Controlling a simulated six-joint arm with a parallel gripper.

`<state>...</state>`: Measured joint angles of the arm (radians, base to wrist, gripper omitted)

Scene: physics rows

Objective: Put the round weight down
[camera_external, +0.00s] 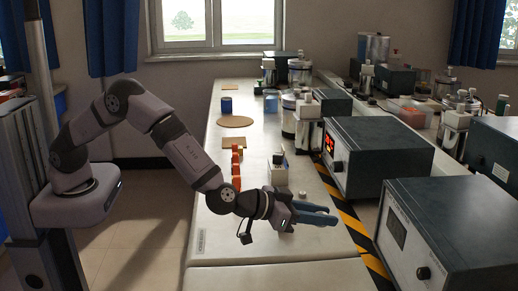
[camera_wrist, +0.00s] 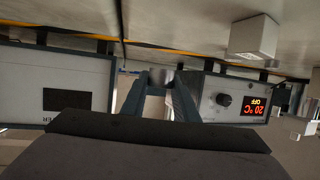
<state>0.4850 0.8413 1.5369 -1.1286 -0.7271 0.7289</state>
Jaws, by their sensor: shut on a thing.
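My gripper (camera_external: 318,214) reaches out over the near part of the pale bench, its blue-grey fingers pointing right towards the striped edge. In the wrist view, which looks upside down, the two fingers of my gripper (camera_wrist: 161,88) close in on a small grey metallic round weight (camera_wrist: 160,76) between their tips. The weight is small and partly covered by the fingers. In the external view I cannot make it out; the fingers seem to hide it. I cannot tell its height above the bench (camera_external: 232,238).
Orange blocks (camera_external: 236,172) stand in a row left of a white box (camera_external: 279,173). Farther back are a square wooden board (camera_external: 233,142), a round wooden board (camera_external: 235,122) and a blue cylinder (camera_external: 226,105). Dark instrument boxes (camera_external: 375,150) line the right.

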